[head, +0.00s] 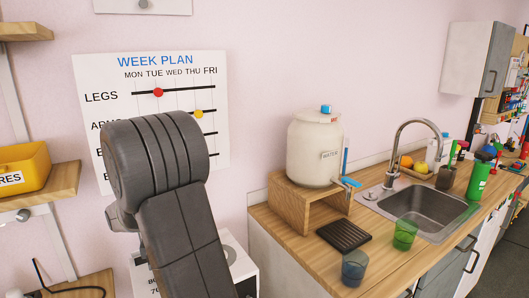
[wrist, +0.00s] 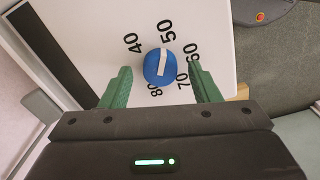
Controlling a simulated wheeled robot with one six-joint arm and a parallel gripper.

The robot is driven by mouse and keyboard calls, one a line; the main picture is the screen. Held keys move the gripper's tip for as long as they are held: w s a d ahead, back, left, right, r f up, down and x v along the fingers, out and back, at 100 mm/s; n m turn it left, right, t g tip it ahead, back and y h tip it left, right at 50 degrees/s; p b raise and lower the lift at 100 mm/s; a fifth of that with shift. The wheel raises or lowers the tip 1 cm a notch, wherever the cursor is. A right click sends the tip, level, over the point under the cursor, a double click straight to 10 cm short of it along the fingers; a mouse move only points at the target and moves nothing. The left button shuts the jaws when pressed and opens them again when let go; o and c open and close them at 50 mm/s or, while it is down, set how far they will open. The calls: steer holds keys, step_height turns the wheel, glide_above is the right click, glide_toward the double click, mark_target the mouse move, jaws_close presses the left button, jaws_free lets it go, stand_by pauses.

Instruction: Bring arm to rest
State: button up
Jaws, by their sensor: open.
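My arm shows large and dark in the head view, raised in front of the wall chart; its gripper is hidden there. In the wrist view my gripper (wrist: 158,90) is open, with its two green fingers apart and nothing held between them. Beyond the fingertips is a blue round knob (wrist: 159,67) with a white pointer bar, on a white panel (wrist: 205,25) marked with numbers such as 40, 50 and 60. The knob lies between the fingers in the picture; I cannot tell whether they touch it.
A wooden counter (head: 298,243) on the right holds a white water container (head: 314,150) on a wooden stand, a blue cup (head: 354,268), a green cup (head: 404,236) and a sink (head: 432,205). A yellow bin (head: 22,166) sits on a shelf at left. The week plan chart (head: 214,110) is behind my arm.

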steer(key=shift+f, duration=0.3)
steer(key=shift+r, duration=0.1)
